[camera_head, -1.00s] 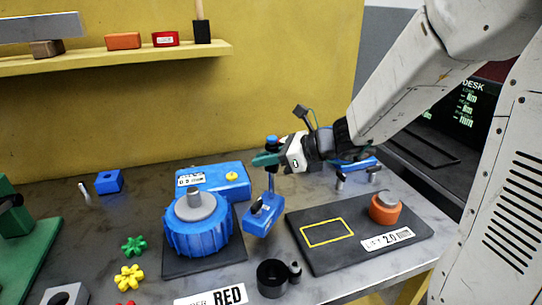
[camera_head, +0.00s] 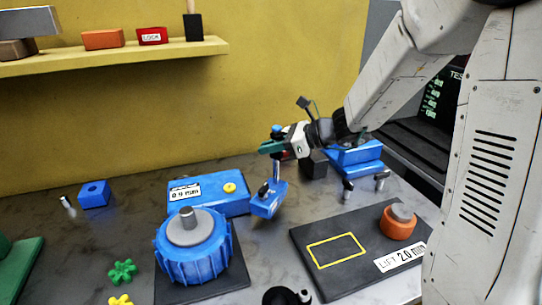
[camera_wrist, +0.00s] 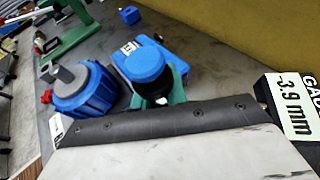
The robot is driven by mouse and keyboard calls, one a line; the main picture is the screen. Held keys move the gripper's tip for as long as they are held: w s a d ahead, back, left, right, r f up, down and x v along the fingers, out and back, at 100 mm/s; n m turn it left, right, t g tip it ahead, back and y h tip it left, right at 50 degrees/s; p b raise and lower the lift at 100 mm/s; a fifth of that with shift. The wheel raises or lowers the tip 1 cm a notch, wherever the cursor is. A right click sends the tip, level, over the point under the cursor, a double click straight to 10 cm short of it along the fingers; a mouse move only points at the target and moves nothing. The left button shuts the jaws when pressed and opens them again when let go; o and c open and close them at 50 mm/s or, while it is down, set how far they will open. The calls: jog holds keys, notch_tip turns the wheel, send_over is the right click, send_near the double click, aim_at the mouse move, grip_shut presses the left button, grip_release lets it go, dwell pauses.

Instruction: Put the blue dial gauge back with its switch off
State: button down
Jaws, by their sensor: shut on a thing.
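A blue gauge (camera_head: 270,203) hangs upright below my gripper (camera_head: 273,150), at the middle of the head view. It has a blue block base, a thin post and a blue cap. My gripper's green fingers are shut on its upper part. In the wrist view the blue cap (camera_wrist: 146,64) stands between the green fingers, and its base is hidden. A small black lever (camera_head: 263,188) shows on the base; I cannot tell whether it is on or off. A black plate (camera_head: 350,283) with a yellow rectangle outline, empty, lies to the right and nearer.
A blue box (camera_head: 212,205) with a yellow button stands left of the gauge, behind a blue ribbed wheel (camera_head: 185,262). An orange knob (camera_head: 397,226) sits on the plate. Blue blocks (camera_head: 357,153) and metal pegs stand behind. The wrist view shows a "-3.9 mm" sign (camera_wrist: 297,104).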

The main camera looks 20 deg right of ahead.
aim_at(271, 182)
jog(key=shift+s+f, duration=0.1)
jog(key=shift+f, duration=1.65)
jog(key=c, duration=1.4)
grip_release()
